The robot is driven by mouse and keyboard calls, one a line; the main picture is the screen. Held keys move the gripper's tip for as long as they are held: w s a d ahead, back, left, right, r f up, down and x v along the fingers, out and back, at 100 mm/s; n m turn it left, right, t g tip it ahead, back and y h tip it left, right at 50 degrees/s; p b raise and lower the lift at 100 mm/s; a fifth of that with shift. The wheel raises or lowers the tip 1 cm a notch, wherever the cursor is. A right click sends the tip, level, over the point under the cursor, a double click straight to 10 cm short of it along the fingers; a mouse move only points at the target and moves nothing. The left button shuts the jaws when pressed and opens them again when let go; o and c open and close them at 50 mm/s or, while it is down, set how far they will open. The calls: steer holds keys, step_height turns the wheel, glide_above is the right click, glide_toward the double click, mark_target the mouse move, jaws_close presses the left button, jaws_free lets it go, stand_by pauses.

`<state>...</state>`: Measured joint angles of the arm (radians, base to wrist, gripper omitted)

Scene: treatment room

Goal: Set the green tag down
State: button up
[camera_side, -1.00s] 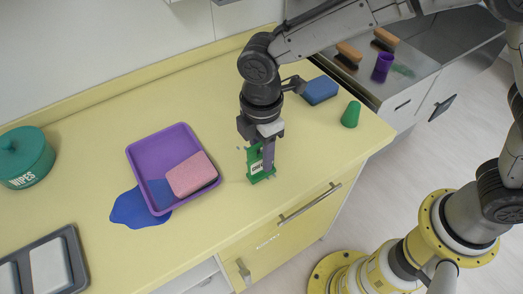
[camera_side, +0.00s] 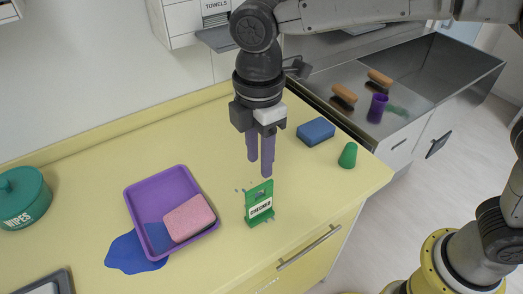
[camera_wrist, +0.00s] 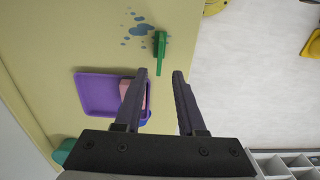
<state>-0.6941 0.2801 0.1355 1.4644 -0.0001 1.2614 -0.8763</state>
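The green tag (camera_side: 259,203) stands upright on the yellow counter in the side view, its white label reading what looks like "CHECKED". In the wrist view the tag (camera_wrist: 160,50) shows from above as a narrow green shape beyond my fingertips. My gripper (camera_side: 260,168) is above and just behind the tag in the side view, apart from it. Its two purple-grey fingers are spread and empty; the gap between them also shows in the wrist view (camera_wrist: 160,75).
A purple tray (camera_side: 160,185) with a pink sponge (camera_side: 189,217) is left of the tag, with a blue puddle (camera_side: 130,255) by it. Small blue drops (camera_wrist: 140,30) lie near the tag. The counter's front edge is close.

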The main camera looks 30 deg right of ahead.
steer(key=shift+d+r, duration=0.15)
steer(key=shift+r, duration=0.2)
steer(key=s+d+r+m+t, duration=0.1)
steer(key=s+d+r+m, duration=0.2)
steer(key=d, duration=0.4)
steer(key=s+d+m+t, duration=0.25)
steer(key=d+m, duration=0.25)
steer(key=d, duration=0.3)
steer(key=s+d+r+m, duration=0.2)
steer(key=s+d+m, duration=0.2)
steer(key=d, duration=0.3)
steer(key=s+d+f+m+t, duration=0.2)
steer(key=s+d+f+m, duration=0.2)
steer(key=s+d+m, duration=0.1)
steer(key=s+m, duration=0.1)
steer(key=s, duration=0.1)
steer(key=shift+s+d, duration=0.35)
